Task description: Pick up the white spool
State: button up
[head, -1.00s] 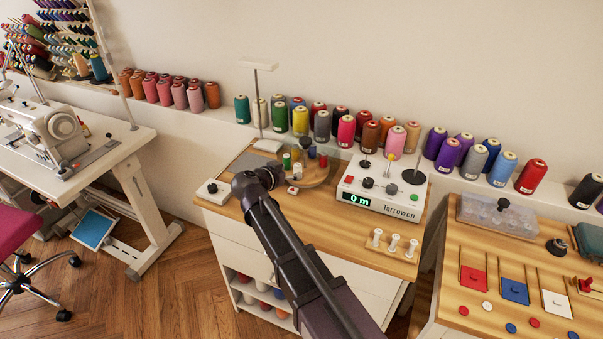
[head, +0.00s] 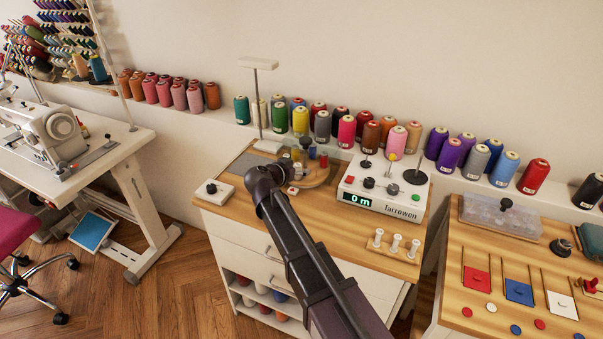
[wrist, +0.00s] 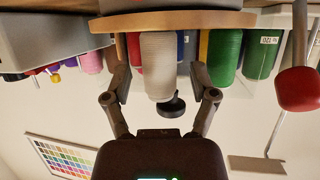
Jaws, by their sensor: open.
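The white spool (wrist: 158,65) appears upside down in the wrist view, off-white with wound thread, resting against the round wooden stand (wrist: 235,19). My gripper (wrist: 159,78) is open, with one finger on each side of the spool. I see no clear contact between the fingers and the thread. A green spool (wrist: 225,55) is close beside the right finger. In the head view, the white spool (head: 297,170) is small on the round wooden stand (head: 325,176), and my arm hides the gripper.
Blue and red spools (head: 323,160) share the stand. A white counter machine (head: 385,187) stands to the right, and a small holder with three white bobbins (head: 396,244) is in front of it. A red knob (wrist: 298,88) shows in the wrist view.

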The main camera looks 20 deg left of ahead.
jog(key=c, duration=0.9)
jog(key=shift+r, duration=0.2)
notch_tip(320, 180, up, 4)
jog(key=p, duration=0.4)
jog(key=shift+f, duration=0.15)
jog(key=s+a, duration=0.1)
jog(key=s, duration=0.9)
jog(key=s+a+r+p, duration=0.1)
jog(key=s, duration=0.4)
jog(key=shift+s+a, duration=0.35)
jog(key=shift+s, duration=0.05)
